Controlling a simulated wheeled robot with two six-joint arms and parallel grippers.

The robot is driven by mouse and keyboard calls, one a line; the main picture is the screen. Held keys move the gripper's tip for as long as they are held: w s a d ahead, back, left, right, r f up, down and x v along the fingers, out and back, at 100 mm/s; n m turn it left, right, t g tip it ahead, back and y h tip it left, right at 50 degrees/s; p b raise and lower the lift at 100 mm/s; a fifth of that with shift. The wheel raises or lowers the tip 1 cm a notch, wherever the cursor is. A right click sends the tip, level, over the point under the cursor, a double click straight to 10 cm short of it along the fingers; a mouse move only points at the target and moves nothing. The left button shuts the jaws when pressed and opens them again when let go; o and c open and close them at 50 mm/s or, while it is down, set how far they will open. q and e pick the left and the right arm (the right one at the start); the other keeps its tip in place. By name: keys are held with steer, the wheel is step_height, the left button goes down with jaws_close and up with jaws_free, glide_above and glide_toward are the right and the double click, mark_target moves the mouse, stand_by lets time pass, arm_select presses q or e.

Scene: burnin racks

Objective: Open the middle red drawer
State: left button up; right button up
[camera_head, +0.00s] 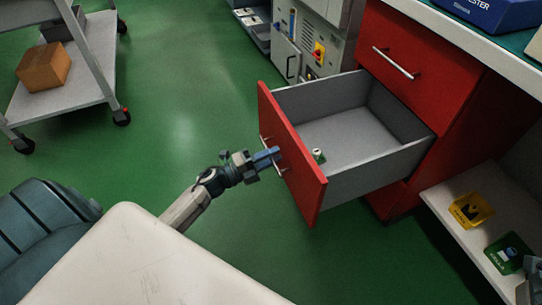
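The middle red drawer (293,158) is pulled well out of the red cabinet (420,52). Its grey inside shows, with a small green and white item (318,156) near the front. A silver bar handle (266,146) is on its red front. My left gripper (274,157) is at this handle, its blue fingers around or against the bar. Whether the fingers are closed on it is too small to tell. Of my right arm, only a grey part may show at the bottom right edge; its fingers cannot be made out.
Above is a shut red drawer with a silver handle (395,63). A low shelf (455,225) at right holds a yellow bin (470,210) and a green item (508,252). A trolley (88,60) with a cardboard box (44,66) stands at left. Green floor between is clear.

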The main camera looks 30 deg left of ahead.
arm_select(q)
steer(key=p+v, duration=0.1)
steer(key=v, duration=0.9)
steer(key=shift+s+a, duration=0.25)
steer(key=shift+s, duration=0.05)
steer(key=shift+f, duration=0.15)
